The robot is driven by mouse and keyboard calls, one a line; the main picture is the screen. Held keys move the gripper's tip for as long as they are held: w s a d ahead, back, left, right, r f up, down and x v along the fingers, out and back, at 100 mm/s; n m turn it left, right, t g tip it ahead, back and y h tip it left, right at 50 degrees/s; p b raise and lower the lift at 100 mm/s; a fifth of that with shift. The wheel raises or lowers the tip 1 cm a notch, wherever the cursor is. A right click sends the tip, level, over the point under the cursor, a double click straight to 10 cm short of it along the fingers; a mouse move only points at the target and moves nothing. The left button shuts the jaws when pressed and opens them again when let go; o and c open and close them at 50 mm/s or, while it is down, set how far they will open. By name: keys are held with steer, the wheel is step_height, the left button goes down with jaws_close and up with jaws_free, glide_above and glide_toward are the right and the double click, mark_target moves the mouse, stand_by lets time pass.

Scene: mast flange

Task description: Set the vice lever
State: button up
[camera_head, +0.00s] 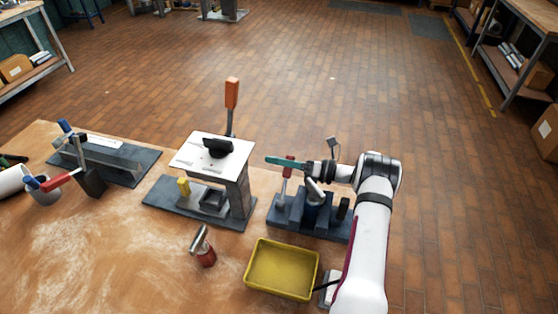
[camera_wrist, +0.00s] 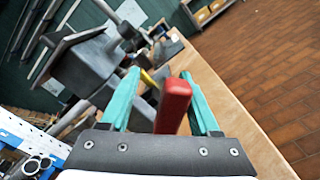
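A red-handled lever (camera_head: 289,166) stands upright on the dark-based fixture (camera_head: 276,217) at the right of the bench; which part is named the vice lever I cannot tell for sure. My gripper (camera_head: 270,161) reaches left over this fixture, at the height of the red handle. In the wrist view, my gripper's teal fingers (camera_wrist: 167,95) are apart with the red handle (camera_wrist: 174,98) between them. A gap shows on each side of the handle, wider on the left. Part of the fixture is hidden behind my arm.
A fixture with a white top plate (camera_head: 190,157) and an upright orange handle (camera_head: 232,93) stands close to the left. Farther left is a fixture with blue and red handles (camera_head: 62,181). A yellow tray (camera_head: 282,270) and a red-and-grey piece (camera_head: 204,247) lie in front.

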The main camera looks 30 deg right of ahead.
steer(key=v, duration=1.5)
steer(key=shift+s+d, duration=0.3)
steer(key=shift+r, duration=0.1)
